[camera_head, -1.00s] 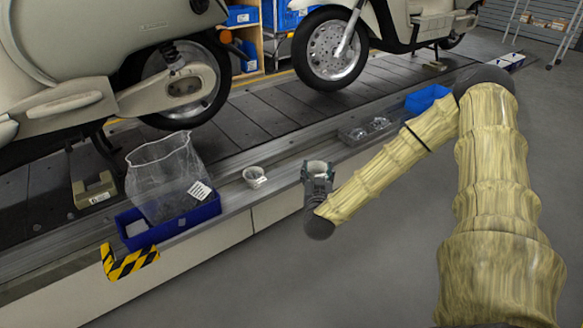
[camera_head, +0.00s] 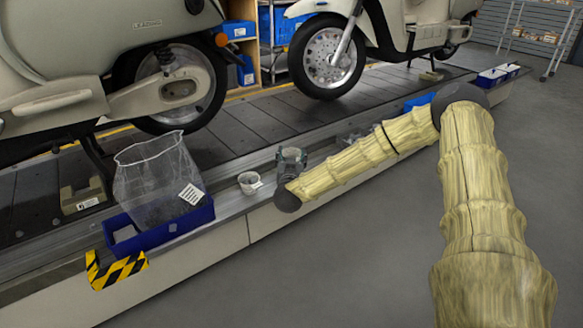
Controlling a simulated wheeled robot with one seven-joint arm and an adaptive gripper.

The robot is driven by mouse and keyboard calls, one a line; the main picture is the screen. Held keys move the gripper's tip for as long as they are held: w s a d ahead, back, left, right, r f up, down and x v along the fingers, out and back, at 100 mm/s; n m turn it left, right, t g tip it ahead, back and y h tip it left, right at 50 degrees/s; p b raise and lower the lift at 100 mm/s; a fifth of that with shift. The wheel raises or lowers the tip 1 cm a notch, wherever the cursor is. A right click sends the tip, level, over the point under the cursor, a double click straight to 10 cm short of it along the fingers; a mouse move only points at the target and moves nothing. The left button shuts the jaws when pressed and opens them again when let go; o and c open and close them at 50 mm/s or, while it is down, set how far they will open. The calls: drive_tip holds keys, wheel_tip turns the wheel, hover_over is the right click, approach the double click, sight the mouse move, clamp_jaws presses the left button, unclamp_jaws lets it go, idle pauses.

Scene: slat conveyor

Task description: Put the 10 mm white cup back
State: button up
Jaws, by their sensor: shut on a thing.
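My gripper (camera_head: 289,164) is at the end of my arm, over the conveyor's side ledge. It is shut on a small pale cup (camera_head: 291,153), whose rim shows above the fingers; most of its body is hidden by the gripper. Another white cup (camera_head: 249,182) with a label stands upright on the ledge, just left of my gripper and apart from it. No size marking can be read on either cup.
A blue bin (camera_head: 165,232) with a clear bag (camera_head: 155,185) stands left on the ledge (camera_head: 228,206). Clear items (camera_head: 350,137) and a blue bin (camera_head: 417,102) are partly hidden behind my arm. Scooters stand on the slats (camera_head: 250,125); the floor at right is clear.

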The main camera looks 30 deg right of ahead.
drive_tip(key=shift+w+f+b, duration=0.15)
drive_tip(key=shift+f+b, duration=1.15)
drive_tip(key=shift+f, duration=0.45)
drive_tip(key=shift+f, duration=0.1)
drive_tip(key=o, duration=1.1)
drive_tip(key=shift+s+a+r, duration=0.15)
drive_tip(key=shift+s+r, duration=0.05)
drive_tip(key=shift+s, duration=0.05)
drive_tip(key=p+v, duration=0.6)
drive_tip(key=v, duration=0.5)
drive_tip(key=shift+s, duration=0.25)
drive_tip(key=shift+a, duration=0.1)
